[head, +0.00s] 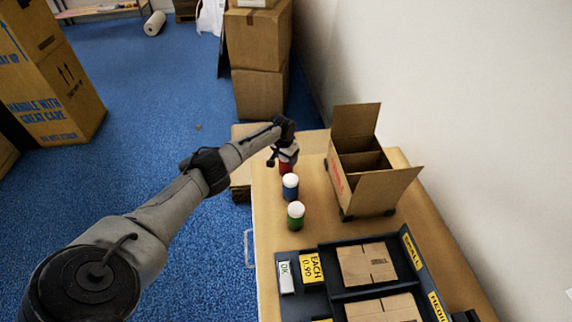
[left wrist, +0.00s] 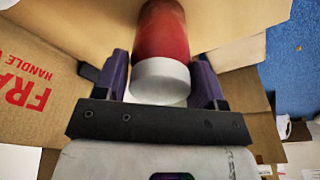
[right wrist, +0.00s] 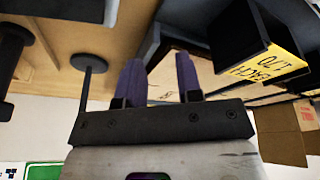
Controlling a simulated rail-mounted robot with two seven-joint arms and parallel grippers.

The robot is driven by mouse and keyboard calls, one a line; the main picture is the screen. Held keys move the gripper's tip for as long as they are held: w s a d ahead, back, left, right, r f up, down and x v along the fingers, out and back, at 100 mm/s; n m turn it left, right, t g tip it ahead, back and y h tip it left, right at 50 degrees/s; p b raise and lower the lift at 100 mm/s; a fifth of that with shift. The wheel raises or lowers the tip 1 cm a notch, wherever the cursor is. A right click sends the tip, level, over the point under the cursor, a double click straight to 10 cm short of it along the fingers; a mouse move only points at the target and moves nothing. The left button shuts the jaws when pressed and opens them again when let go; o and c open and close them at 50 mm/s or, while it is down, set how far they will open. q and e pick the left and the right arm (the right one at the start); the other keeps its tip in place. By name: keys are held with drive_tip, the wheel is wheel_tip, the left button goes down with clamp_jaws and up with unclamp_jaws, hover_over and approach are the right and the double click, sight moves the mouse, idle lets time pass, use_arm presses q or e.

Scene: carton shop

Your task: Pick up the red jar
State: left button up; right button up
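The red jar (head: 285,168) with a white lid stands at the far left edge of the table, partly hidden by my left gripper (head: 282,153). In the left wrist view the red jar (left wrist: 162,35) lies between the two purple fingers of my left gripper (left wrist: 163,75). The fingers are spread on either side of it, very close, and contact is not clear. My right gripper (right wrist: 160,75) shows only in its own wrist view, with its fingers apart and nothing between them.
A blue jar (head: 290,190) and a green jar (head: 295,219) stand in line nearer me. An open carton (head: 370,188) stands to the right. A dark tray (head: 330,262) with flat cartons and price tags fills the near table. Stacked boxes (head: 258,60) stand beyond.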

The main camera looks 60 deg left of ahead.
use_arm(q)
drive_tip(key=c, duration=0.6)
drive_tip(key=shift+o, duration=0.2)
drive_tip(key=shift+r, duration=0.15)
